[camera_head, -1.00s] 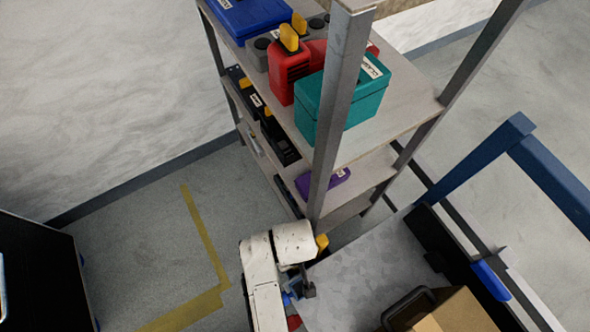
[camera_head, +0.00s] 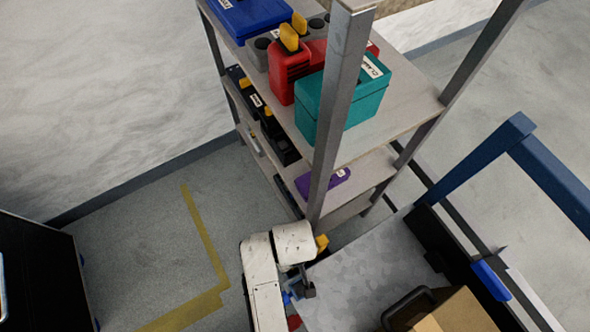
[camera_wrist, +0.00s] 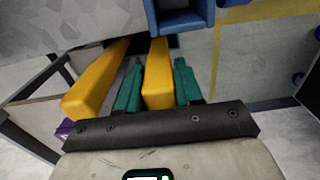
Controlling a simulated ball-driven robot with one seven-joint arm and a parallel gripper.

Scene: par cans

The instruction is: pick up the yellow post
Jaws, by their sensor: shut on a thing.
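In the wrist view, a yellow post (camera_wrist: 157,88) stands between the two green fingers of my gripper (camera_wrist: 159,75), which are shut on it. A second yellow post (camera_wrist: 97,78) lies to the left, outside the fingers. The far end of the held post is near a dark opening beside a blue box-like part (camera_wrist: 184,18). In the head view, my white arm hides most of the gripper. A small yellow piece (camera_head: 322,242) shows beside the arm; I cannot tell which post it is.
A grey metal shelf (camera_head: 405,115) holds a teal box (camera_head: 330,105), a red can (camera_head: 288,75) and a blue case (camera_head: 250,17). A grey worktop (camera_head: 350,275) carries a cardboard box (camera_head: 458,312) at the lower right. Floor with yellow tape (camera_head: 205,240) is open at left.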

